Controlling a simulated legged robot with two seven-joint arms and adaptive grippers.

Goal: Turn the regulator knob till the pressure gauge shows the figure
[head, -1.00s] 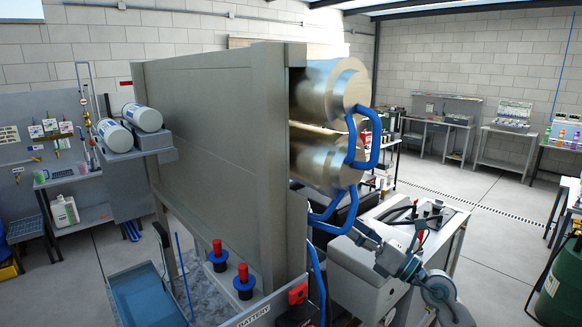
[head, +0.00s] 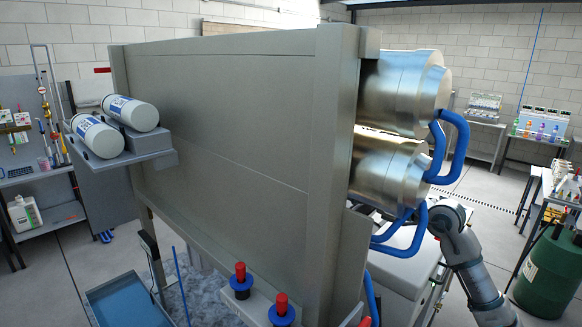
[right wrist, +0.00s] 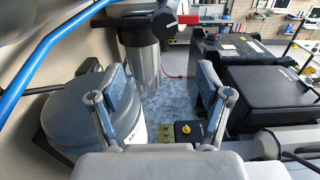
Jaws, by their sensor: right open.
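In the right wrist view, my right gripper (right wrist: 162,76) is open, with nothing between its two fingers. A small yellow knob (right wrist: 187,128) on a black box is beyond the gripper's palm, near the right finger's base. I cannot tell which of these is the regulator knob. No pressure gauge face can be made out. In the head view, my right arm reaches in from the lower right, and its gripper is hidden behind the blue pipes and steel tubes.
A tall grey panel (head: 225,130) fills the middle of the head view. Steel tubes (head: 400,90) and blue pipes (head: 455,150) stand at its right end. In the right wrist view, a grey rounded tank (right wrist: 90,125) is left and black cases (right wrist: 270,95) are right.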

